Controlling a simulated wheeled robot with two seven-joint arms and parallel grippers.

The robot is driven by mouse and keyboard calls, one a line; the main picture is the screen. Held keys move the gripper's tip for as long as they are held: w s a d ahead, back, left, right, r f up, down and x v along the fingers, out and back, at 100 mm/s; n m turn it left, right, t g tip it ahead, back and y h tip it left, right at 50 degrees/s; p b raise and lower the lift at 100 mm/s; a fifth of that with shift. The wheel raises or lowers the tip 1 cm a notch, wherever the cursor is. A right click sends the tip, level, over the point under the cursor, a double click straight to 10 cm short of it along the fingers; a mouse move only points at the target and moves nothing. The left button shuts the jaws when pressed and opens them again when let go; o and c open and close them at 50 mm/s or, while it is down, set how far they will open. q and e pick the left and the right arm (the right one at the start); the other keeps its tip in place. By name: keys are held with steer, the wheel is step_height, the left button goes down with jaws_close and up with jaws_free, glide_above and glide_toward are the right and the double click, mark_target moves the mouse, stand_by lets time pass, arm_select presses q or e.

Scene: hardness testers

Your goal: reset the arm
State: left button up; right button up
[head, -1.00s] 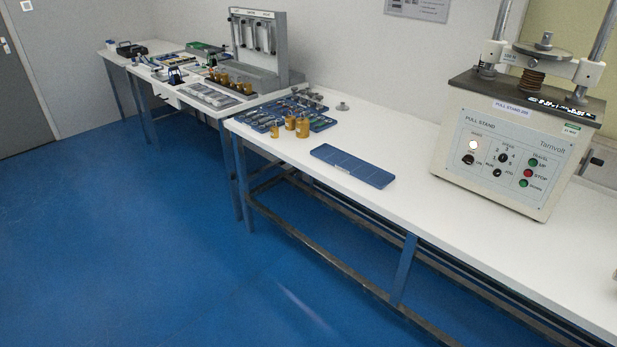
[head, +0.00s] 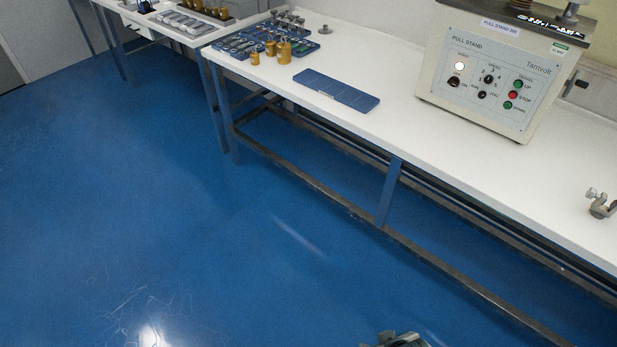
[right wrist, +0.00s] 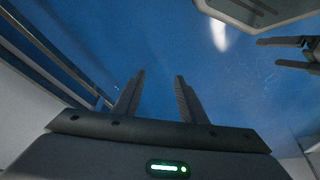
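My right gripper (right wrist: 159,75) is in the right wrist view. Its two dark fingers stand apart with nothing between them, over the blue floor. Another gripper, which looks like my left one (right wrist: 268,53), comes in from the right edge of that view. Its fingers are apart and look empty. In the head view neither gripper shows clearly; only a small grey-green part peeks in at the bottom edge, and I cannot tell what it is.
The white bench (head: 390,62) holds weights (head: 283,48), a blue tray (head: 336,89), the pull stand (head: 488,75) and a metal fixture (head: 600,203) at right. A second table (head: 155,23) stands at the far left. The blue floor (head: 150,190) in front is clear.

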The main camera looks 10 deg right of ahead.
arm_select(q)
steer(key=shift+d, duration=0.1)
arm_select(e)
steer(key=s+a+f+t, duration=0.1)
steer(key=s+f, duration=0.1)
steer(key=f, duration=1)
steer(key=s+a+f+t+y, duration=0.1)
steer(key=s+a+f, duration=0.1)
steer(key=f, duration=1.1)
steer(key=shift+n, duration=0.3)
steer(key=shift+a, duration=0.1)
